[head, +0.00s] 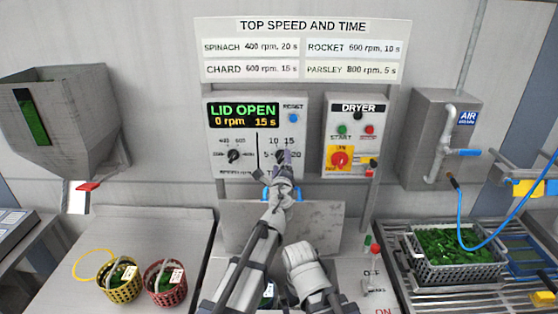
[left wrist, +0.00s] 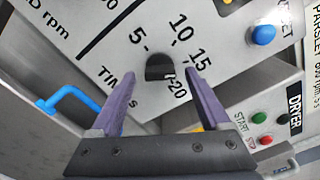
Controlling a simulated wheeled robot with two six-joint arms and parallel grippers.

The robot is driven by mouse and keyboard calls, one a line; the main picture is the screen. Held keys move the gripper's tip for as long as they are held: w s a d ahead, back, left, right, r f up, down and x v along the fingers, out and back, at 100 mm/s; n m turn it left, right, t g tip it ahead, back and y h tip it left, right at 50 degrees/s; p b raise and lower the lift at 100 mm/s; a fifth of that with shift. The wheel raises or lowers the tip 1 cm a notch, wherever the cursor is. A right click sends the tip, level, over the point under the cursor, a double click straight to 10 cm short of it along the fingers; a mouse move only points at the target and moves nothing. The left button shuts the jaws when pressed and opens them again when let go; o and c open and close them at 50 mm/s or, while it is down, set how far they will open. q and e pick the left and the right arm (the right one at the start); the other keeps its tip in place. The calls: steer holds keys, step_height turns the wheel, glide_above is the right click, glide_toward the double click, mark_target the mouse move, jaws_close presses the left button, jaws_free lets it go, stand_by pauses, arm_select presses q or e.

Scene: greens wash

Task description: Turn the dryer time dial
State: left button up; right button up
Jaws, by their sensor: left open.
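The dryer time dial (left wrist: 160,68) is a dark knob on the grey control panel (head: 212,165), with 5, 10, 15 and 20 marked around it. In the head view my left gripper (head: 283,163) is in front of the dial and partly covers it. In the left wrist view its purple fingers (left wrist: 162,84) are open, one on each side of the dial, with gaps showing. I cannot tell whether they touch it. The display (head: 243,115) reads LID OPEN, 0 rpm, 15 s. My right gripper does not show; a pale arm part is at the bottom centre.
The speed dial (head: 233,156) is left of the time dial, and a blue reset button (head: 293,118) is above. A blue handle (left wrist: 62,103) is close below the panel. The dryer switch box (head: 327,140) stands to the right. A sign (head: 302,27) lists speeds and times.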

arm_select(q)
steer(key=shift+w, duration=0.8)
steer(key=shift+s, duration=0.1)
steer(key=shift+c, duration=0.3)
jaws_close()
